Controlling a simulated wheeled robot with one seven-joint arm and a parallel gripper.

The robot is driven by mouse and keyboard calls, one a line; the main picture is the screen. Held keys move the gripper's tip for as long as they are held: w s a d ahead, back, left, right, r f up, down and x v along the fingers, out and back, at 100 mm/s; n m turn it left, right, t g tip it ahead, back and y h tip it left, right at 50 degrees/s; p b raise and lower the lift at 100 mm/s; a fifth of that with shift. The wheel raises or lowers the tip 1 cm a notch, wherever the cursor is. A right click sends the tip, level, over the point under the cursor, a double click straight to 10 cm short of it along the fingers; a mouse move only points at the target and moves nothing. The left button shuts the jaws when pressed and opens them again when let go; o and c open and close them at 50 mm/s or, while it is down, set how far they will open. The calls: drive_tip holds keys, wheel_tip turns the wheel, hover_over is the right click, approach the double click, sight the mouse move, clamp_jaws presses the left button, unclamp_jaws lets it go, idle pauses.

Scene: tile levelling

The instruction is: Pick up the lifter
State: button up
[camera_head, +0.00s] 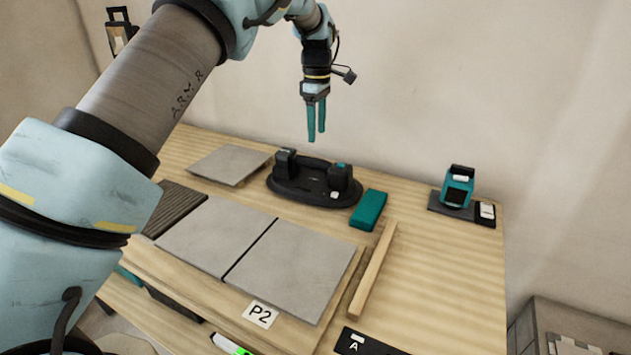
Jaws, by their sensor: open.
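What looks like the lifter (315,182) is a dark device with two upright blocks on a broad black oval base, with small teal and white details. It sits near the back of the wooden table, beside the wall. My gripper (316,138) has two teal fingers pointing down, slightly apart and with nothing between them. In the picture the fingertips are just above the lifter, apart from it. The exact height and depth gap cannot be told from this view.
A teal block (368,210) lies right of the lifter, near a wooden strip (373,268). A loose tile (229,164) lies behind left. A teal device (458,187) stands at right. The table's right part is mostly clear.

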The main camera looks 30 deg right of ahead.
sight(316, 159)
drive_tip(key=f+p, duration=0.1)
drive_tip(key=f, duration=0.4)
drive_tip(key=f+p, duration=0.2)
drive_tip(key=f, duration=0.2)
drive_tip(key=shift+a+f, duration=0.2)
drive_tip(key=shift+f, duration=0.2)
drive_tip(key=shift+f, duration=0.2)
idle(0.3)
clamp_jaws()
idle(0.4)
